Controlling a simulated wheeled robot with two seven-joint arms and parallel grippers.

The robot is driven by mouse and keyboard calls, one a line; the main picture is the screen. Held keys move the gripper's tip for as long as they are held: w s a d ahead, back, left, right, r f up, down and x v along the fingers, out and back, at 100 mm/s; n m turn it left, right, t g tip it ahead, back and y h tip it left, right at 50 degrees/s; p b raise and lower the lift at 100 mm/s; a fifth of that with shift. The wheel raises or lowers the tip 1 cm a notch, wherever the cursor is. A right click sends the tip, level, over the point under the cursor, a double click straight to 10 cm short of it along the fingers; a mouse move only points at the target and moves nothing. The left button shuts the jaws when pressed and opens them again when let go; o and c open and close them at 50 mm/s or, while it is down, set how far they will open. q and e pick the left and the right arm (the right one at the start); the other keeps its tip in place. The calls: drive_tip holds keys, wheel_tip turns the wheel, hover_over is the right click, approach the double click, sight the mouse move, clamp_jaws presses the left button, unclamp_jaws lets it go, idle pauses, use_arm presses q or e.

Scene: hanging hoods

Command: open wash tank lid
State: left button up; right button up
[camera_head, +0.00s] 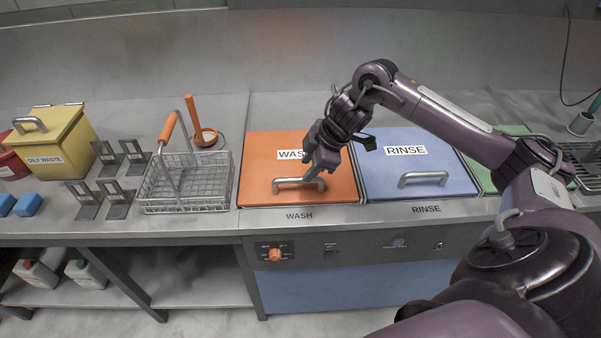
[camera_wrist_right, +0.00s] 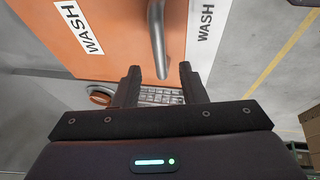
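The wash tank lid (camera_head: 262,170) is an orange panel marked WASH, lying flat and closed in the counter. Its grey bar handle (camera_head: 290,182) runs along the lid's front edge. My right gripper (camera_head: 312,178) is over the right end of this handle. In the right wrist view, its two black fingers (camera_wrist_right: 160,68) are spread apart. The near end of the handle (camera_wrist_right: 157,35) shows between them there, with gaps on both sides. I cannot tell how deep the handle sits between the fingers. My left gripper is not in view.
The blue RINSE lid (camera_head: 415,165) is closed to the right, below my right arm. A wire basket (camera_head: 187,185) with an orange grip stands left of the wash lid. A yellow OILY WASTE bin (camera_head: 55,145) is farther left. A control panel with an orange knob (camera_head: 275,254) is below.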

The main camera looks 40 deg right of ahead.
sight(299, 178)
drive_tip(key=shift+x, duration=2.5)
clamp_jaws()
